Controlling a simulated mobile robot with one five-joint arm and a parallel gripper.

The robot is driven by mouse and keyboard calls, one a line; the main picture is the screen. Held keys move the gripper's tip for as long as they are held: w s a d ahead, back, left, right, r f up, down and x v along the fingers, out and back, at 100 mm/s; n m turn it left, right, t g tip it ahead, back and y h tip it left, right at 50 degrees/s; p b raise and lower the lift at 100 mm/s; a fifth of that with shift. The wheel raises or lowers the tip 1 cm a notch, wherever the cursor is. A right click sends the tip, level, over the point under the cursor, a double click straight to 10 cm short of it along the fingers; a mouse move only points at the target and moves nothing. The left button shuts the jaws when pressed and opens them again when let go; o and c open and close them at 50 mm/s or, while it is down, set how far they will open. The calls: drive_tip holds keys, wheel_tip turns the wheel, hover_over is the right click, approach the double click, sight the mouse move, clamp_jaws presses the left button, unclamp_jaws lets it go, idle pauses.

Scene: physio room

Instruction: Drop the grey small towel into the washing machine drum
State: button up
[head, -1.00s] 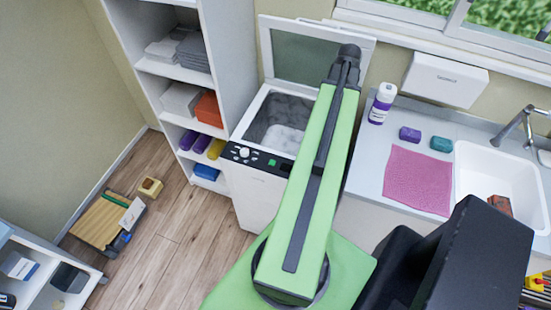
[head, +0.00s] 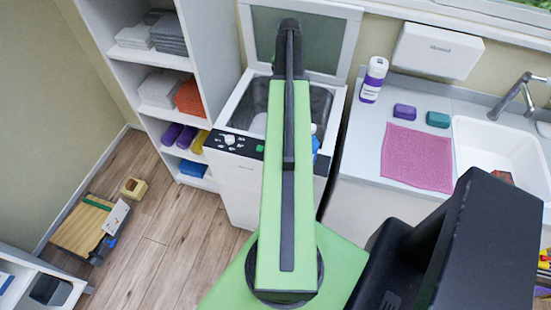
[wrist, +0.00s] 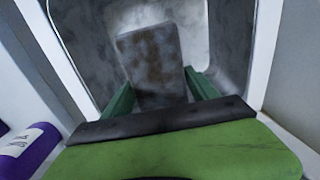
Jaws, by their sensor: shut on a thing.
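The washing machine (head: 238,185) is a white top-loader with its lid (head: 335,42) raised. Its grey drum (head: 322,102) is open upward, partly hidden behind my green arm in the head view. In the wrist view the drum (wrist: 85,35) lies below my gripper (wrist: 160,92), with pale material at its bottom. My gripper's green fingers are shut on the grey small towel (wrist: 150,55), a flat, mottled, upright piece held over the opening. In the head view the towel and the fingertips are hidden by my arm.
Shelves (head: 118,88) with folded towels and rolls stand left of the machine. On the right, a counter holds a purple-and-white bottle (head: 373,80), a pink cloth (head: 418,157) and a sink (head: 490,150). A blue-and-white item (head: 315,140) shows beside my arm at the machine's front right.

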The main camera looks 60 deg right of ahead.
wheel_tip(320, 180, down, 6)
drive_tip(key=b, duration=0.6)
drive_tip(key=shift+r, duration=0.1)
drive_tip(key=o, duration=1.6)
wheel_tip(320, 180, up, 18)
drive_tip(key=p, duration=1.7)
drive_tip(key=shift+f+p, duration=0.25)
drive_tip(key=shift+p, duration=0.05)
